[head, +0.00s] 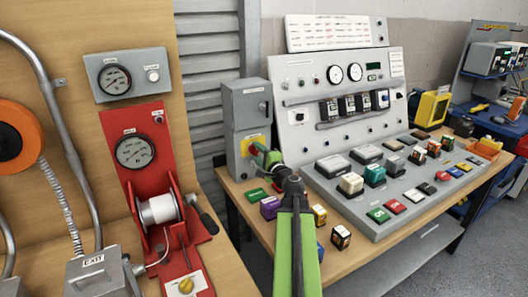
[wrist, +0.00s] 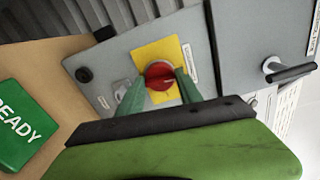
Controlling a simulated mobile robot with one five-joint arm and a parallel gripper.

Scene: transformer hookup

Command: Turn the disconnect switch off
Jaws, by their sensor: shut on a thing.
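The disconnect switch is a red rotary knob (wrist: 158,74) on a yellow plate (wrist: 148,52), on the front of a grey box. In the wrist view my gripper (wrist: 160,84) has its two green fingers on either side of the red knob, shut on it. The view is tilted, so I cannot tell the knob's exact setting.
A green READY block (wrist: 22,125) lies beside the box on the wooden table. A sloped control panel (head: 340,100) with gauges and several coloured blocks stands to the right. A red winch stand (head: 150,190) is on the left.

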